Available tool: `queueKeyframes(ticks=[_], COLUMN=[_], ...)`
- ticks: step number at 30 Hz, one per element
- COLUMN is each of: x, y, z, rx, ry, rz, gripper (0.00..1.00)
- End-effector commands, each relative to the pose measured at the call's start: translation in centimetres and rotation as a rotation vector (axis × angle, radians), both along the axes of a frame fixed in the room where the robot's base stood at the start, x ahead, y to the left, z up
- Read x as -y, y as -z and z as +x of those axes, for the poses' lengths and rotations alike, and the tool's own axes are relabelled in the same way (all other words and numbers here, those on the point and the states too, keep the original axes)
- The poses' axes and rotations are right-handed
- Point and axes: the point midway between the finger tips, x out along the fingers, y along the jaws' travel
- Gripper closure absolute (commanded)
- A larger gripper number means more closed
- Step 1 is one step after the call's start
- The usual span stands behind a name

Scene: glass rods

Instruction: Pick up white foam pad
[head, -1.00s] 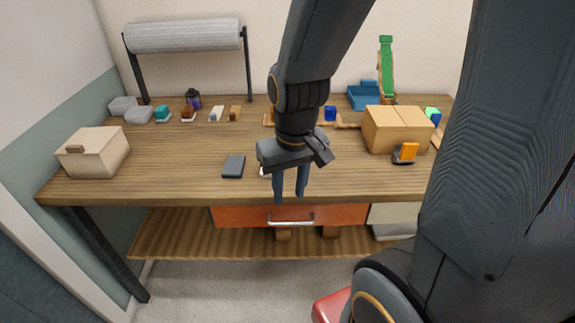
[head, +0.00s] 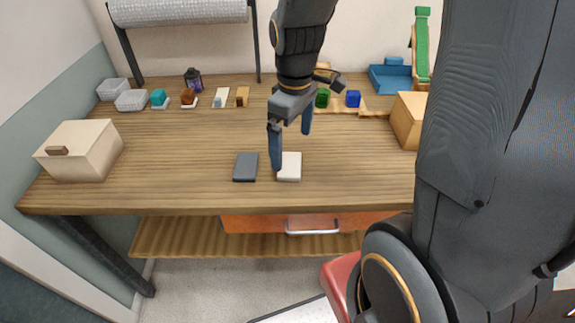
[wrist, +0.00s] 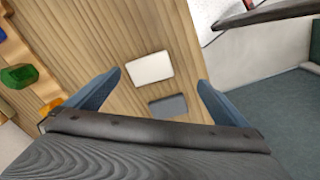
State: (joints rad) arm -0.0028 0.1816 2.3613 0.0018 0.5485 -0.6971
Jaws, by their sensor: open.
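The white foam pad (head: 289,167) lies flat on the wooden table near its front edge, just right of a dark grey pad (head: 245,167). In the wrist view the white pad (wrist: 149,68) lies between the lines of my two fingers, with the grey pad (wrist: 168,105) beside it. My gripper (head: 290,151) is open and empty above the table. Its left finger overlaps the white pad's left edge in the head view. In the wrist view the fingers (wrist: 160,80) are wide apart and do not touch the pad.
A beige box (head: 80,150) stands at the left and a cardboard box (head: 407,118) at the right. Small samples, grey trays (head: 131,100) and a purple lantern (head: 193,79) line the back. The table (head: 180,150) between the beige box and the grey pad is clear.

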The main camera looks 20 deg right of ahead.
Motion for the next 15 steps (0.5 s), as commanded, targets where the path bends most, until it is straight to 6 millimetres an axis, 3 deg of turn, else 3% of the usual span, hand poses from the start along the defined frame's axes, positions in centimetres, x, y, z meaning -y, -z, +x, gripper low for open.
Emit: queueKeyframes(ticks=[6, 15], x=[0.0, 0.0], y=[1.2, 2.8], z=[3.2, 4.0], rx=[-0.038, -0.052], ry=[-0.353, -0.481], rz=[-0.012, -0.013], gripper=[0.00, 0.00])
